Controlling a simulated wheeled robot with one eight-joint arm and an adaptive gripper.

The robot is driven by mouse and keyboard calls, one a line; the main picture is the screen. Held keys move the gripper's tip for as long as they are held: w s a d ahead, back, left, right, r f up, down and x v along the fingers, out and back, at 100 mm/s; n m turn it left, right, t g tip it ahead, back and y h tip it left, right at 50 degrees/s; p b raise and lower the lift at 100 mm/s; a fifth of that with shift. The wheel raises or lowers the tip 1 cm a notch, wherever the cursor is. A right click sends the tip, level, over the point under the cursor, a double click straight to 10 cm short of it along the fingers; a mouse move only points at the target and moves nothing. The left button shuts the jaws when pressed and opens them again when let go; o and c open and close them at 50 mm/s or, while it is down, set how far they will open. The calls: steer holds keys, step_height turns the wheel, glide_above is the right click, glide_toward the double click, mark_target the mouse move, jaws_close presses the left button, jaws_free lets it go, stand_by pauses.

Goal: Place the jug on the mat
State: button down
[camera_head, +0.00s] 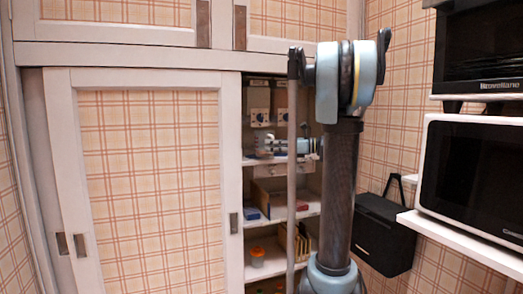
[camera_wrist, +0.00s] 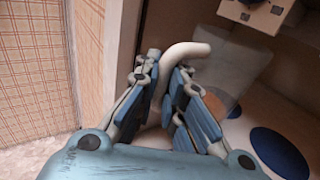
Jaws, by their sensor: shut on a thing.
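In the wrist view my gripper (camera_wrist: 167,68) is shut on the white curved handle of the jug (camera_wrist: 190,47). The handle runs between the two blue fingers. The pale body of the jug seems to extend to the right of the fingers, but its outline is hard to make out. A pale mat with blue and orange round spots (camera_wrist: 281,153) lies below and to the right. I cannot tell whether the jug touches it. In the head view my gripper (camera_head: 268,147) is inside the open cupboard at a middle shelf; the jug is not clear there.
A sliding door (camera_head: 150,180) closes the cupboard's left side, close to my gripper. Lower shelves hold a blue item (camera_head: 251,213) and an orange-lidded jar (camera_head: 257,257). A microwave (camera_head: 470,170) and black box (camera_head: 380,233) are at right.

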mark_target(262, 146)
steer(key=w+a, duration=0.1)
steer(key=w, duration=0.1)
steer(key=w+a, duration=0.1)
steer(key=w, duration=0.2)
steer(key=w+a, duration=0.2)
steer(key=w, duration=0.1)
steer(key=shift+w+f, duration=0.1)
steer(key=shift+f, duration=0.65)
steer(key=shift+f, duration=0.1)
steer(key=c, duration=1.7)
jaws_free()
steer(key=shift+d, duration=0.1)
